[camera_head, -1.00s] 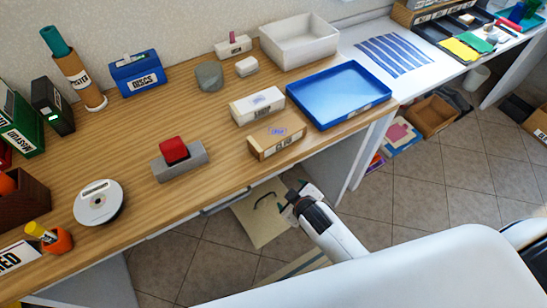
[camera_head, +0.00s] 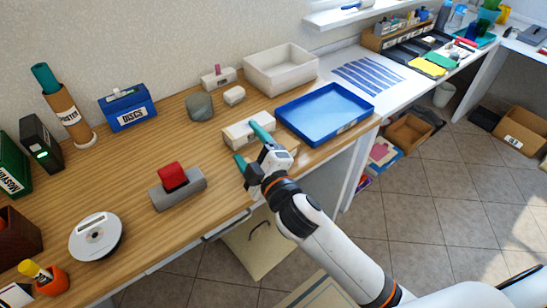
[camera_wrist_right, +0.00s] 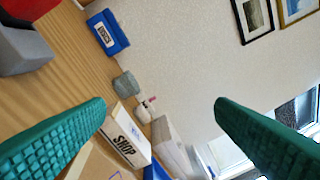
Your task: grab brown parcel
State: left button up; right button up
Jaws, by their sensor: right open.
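The brown parcel (camera_head: 287,158) lies on the wooden desk near its front edge, mostly hidden behind my right gripper in the head view. In the right wrist view part of the brown parcel (camera_wrist_right: 97,166) shows low between the fingers. My right gripper (camera_head: 250,148) is open, its teal fingers spread and empty, over or just beside the parcel; I cannot tell whether they touch it. My left gripper is not in view.
A blue tray (camera_head: 325,138) stands right of the parcels, with a white bin (camera_head: 281,88) behind it. A grey block with a red top (camera_head: 176,196) stands to the left. A blue box (camera_head: 127,120) stands at the back. Bare desk lies left of the parcels.

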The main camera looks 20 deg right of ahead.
jog(key=a+r+n+g+y, duration=0.4)
jog(key=a+r+n+y, duration=0.75)
jog(key=n, duration=0.75)
jog(key=s+a+f+n+g+y, duration=0.35)
jog(key=a+n+g, duration=0.25)
jog(key=n+g, duration=0.55)
jog(key=w+d+f+n+g+h, duration=0.3)
jog(key=w+d+f+n+h, duration=0.2)
jog(key=d+f+n+h, duration=0.55)
jog(key=w+d+r+n+h, duration=0.1)
jog(key=w+d+r+h, duration=0.1)
jog(key=d+h, duration=0.35)
jog(key=w+d+r+n+h, duration=0.2)
jog(key=w+d+h, duration=0.1)
jog(key=d, duration=0.6)
jog(key=shift+t, duration=0.25)
jog(key=f, duration=0.3)
jog(key=f+p, duration=0.1)
jog(key=f, duration=0.1)
jog(key=shift+s+f, duration=0.25)
jog(key=shift+f, duration=0.05)
jog(key=shift+w+a+f+p, duration=0.15)
jog(key=shift+f+p, duration=0.25)
jog(key=shift+f, duration=1.2)
jog(key=shift+w+f+p, duration=0.15)
jog(key=shift+f+p, duration=0.2)
jog(key=shift+f, duration=1.2)
